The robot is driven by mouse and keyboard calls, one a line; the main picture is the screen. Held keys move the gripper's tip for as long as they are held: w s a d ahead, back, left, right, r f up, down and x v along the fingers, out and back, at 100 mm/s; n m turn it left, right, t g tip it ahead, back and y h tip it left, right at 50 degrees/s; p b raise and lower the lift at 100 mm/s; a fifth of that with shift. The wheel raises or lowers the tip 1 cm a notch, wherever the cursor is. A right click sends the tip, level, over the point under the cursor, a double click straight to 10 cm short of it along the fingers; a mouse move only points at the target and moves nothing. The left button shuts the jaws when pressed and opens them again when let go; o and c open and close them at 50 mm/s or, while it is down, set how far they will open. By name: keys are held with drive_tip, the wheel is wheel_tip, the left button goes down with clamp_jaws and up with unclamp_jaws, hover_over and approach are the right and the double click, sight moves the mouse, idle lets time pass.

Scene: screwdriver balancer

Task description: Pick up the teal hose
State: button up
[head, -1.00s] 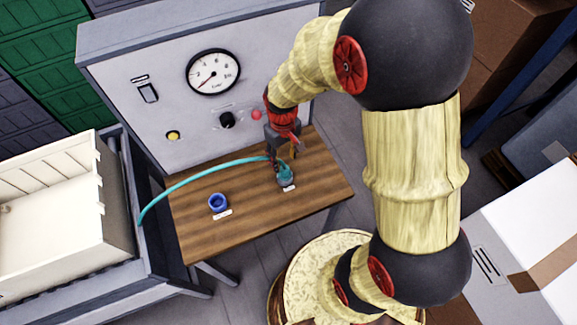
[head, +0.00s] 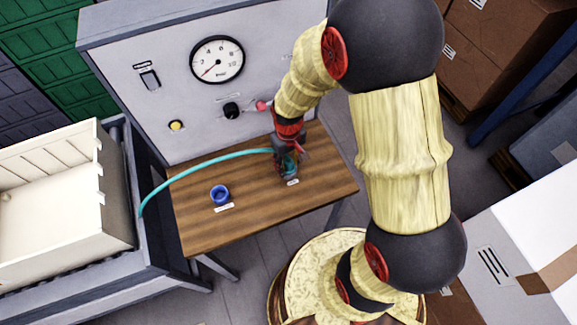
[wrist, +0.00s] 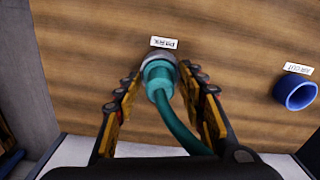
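The teal hose (head: 205,167) arcs from the left edge of the wooden table to its parked end at the table's right part. In the wrist view its teal end (wrist: 158,78) sits in a grey ring beside a label that seems to read PARK. The hose (wrist: 178,125) runs from there back between my fingers. My gripper (wrist: 163,84) is open, with one finger on each side of the hose and gaps showing on both sides. In the head view my gripper (head: 287,165) is low over the hose end and mostly hides it.
A blue ring fitting (head: 220,194), labelled AIR OUT in the wrist view (wrist: 296,93), stands on the wooden table (head: 255,225). Behind is a grey panel with a gauge (head: 217,60), knob and buttons. A cream crate (head: 60,200) is at left. The table's front is clear.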

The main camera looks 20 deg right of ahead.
sight(288, 161)
clamp_jaws()
drive_tip(key=shift+r, duration=0.1)
idle(0.5)
drive_tip(key=shift+r+p, duration=0.3)
drive_tip(key=shift+r, duration=0.2)
wheel_tip(288, 161, up, 2)
drive_tip(key=shift+r+p, duration=0.25)
drive_tip(key=shift+p, duration=0.25)
drive_tip(key=s+a+r+p, duration=0.3)
drive_tip(key=s+a+r, duration=0.4)
drive_tip(key=s, duration=0.5)
wheel_tip(288, 161, up, 2)
drive_tip(key=shift+a+r, duration=0.15)
drive_tip(key=shift+a, duration=0.05)
